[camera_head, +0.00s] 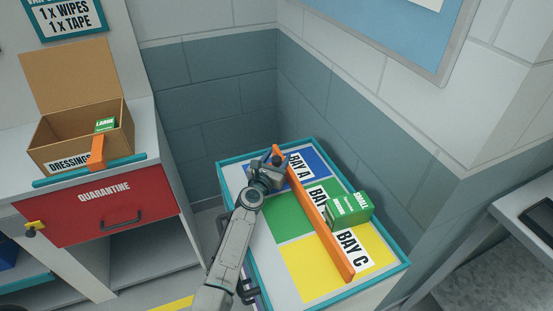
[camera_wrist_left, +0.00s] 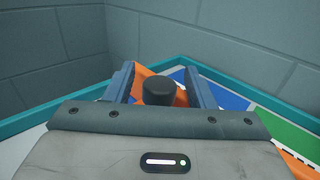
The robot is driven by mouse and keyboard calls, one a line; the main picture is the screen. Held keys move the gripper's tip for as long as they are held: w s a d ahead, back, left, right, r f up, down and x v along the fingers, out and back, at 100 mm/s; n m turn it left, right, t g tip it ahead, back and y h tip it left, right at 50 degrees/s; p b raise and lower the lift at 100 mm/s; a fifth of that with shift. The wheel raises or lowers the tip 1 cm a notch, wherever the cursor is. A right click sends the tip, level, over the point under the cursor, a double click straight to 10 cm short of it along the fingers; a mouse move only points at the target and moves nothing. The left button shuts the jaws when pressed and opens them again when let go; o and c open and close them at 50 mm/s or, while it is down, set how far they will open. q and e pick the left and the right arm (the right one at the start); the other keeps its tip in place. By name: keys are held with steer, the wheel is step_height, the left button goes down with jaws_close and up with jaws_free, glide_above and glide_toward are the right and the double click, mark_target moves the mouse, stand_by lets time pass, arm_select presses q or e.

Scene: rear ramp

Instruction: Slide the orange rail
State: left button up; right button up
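The orange rail (camera_head: 325,225) lies slantwise across the bay table, from the far corner by BAY A to the near side by BAY C. My left gripper (camera_head: 276,160) is at the rail's far end. In the left wrist view, a black knob (camera_wrist_left: 158,90) stands on the orange rail (camera_wrist_left: 145,72) between the two fingers of my left gripper (camera_wrist_left: 160,88). The fingers are apart, with gaps showing on both sides of the knob. My right gripper is not in view.
A green box marked SMALL (camera_head: 349,209) stands right of the rail, close to it. The table's teal rim (camera_head: 222,175) meets walls behind and to the right. At left, a DRESSINGS box (camera_head: 60,148) stands above a red QUARANTINE drawer (camera_head: 90,205).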

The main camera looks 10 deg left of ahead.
arm_select(q)
jaws_close()
steer(key=s+a, duration=0.2)
steer(key=a, duration=0.2)
steer(key=s+a+p, duration=0.1)
steer(key=s+a, duration=0.2)
steer(key=a, duration=0.1)
steer(key=s+a, duration=0.3)
steer(key=a, duration=0.1)
steer(key=shift+f, duration=0.1)
steer(key=shift+c, duration=1.7)
jaws_free()
steer(key=o, duration=0.4)
steer(key=shift+s+a, duration=0.2)
